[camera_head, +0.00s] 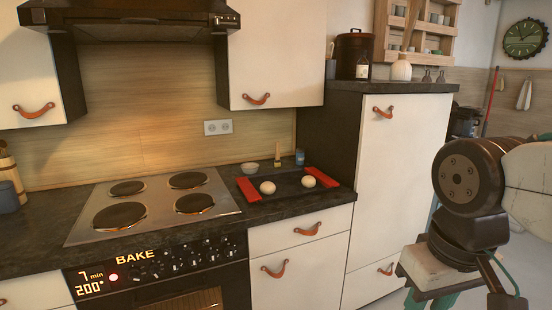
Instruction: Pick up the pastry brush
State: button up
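A small yellow upright thing, which looks like the pastry brush (277,157), is at the back of the dark counter, right of the stove. It stands between a small white bowl (250,168) and a blue can (300,157), behind a dark tray. It is too small to make out bristles or handle clearly. My gripper (430,300) is at the lower right, far from the brush and in front of the tall white cabinet. Its lower end is cut off by the picture edge, so I cannot see its fingertips or whether it is open.
A dark tray (282,195) with red ends holds two pale dough balls (267,188) in front of the brush. The stove (152,205) lies to the left. A tall cabinet (400,180) closes off the counter's right. A wall cabinet (275,55) hangs above.

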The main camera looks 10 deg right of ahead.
aim_at(277, 164)
jog(key=z, duration=0.3)
jog(key=i, duration=1.3)
jog(key=u, duration=0.3)
jog(key=i, duration=0.85)
jog(key=u, duration=0.45)
